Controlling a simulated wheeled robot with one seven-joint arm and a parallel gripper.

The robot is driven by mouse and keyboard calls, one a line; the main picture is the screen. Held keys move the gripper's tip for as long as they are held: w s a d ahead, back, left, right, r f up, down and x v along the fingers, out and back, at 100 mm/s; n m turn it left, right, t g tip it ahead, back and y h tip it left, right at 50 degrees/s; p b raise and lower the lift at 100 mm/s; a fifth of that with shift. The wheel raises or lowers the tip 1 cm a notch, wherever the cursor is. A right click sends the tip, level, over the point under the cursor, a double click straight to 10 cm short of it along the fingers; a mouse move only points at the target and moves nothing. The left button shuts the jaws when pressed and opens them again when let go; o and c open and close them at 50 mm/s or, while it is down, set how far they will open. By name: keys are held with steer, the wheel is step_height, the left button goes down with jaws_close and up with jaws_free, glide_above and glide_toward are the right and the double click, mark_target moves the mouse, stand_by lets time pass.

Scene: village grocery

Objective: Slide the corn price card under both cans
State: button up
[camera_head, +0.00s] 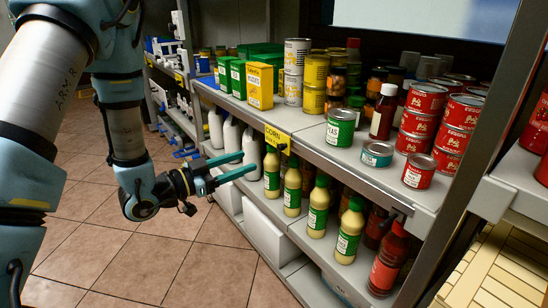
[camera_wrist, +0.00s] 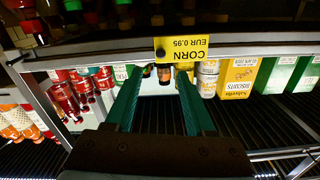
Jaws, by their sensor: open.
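The yellow corn price card (camera_head: 276,137) is on the front edge of the upper shelf. In the wrist view the card (camera_wrist: 181,48) appears upside down, reading CORN, EUR 0.95, just beyond my fingertips. My gripper (camera_head: 248,162) is open and empty, to the left of the card and lower in the head view. Its two teal fingers (camera_wrist: 160,78) are spread apart and do not appear to touch the card. Yellow cans (camera_head: 314,70) and a white-topped can (camera_head: 297,52) are stacked behind the card. I cannot tell which two cans are meant.
A green can (camera_head: 340,127), a teal tin (camera_head: 377,154) and a red can (camera_head: 418,171) stand near the upper shelf's front. Yellow biscuit box (camera_head: 260,86) is left of the cans. The tiled floor (camera_head: 130,250) is clear.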

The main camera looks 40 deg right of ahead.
mark_target(278, 148)
steer(key=d, duration=0.7)
steer(key=d+p, duration=0.1)
steer(key=d, duration=0.2)
steer(key=shift+s+d, duration=0.2)
steer(key=shift+s, duration=0.1)
jaws_close()
stand_by(1.0)
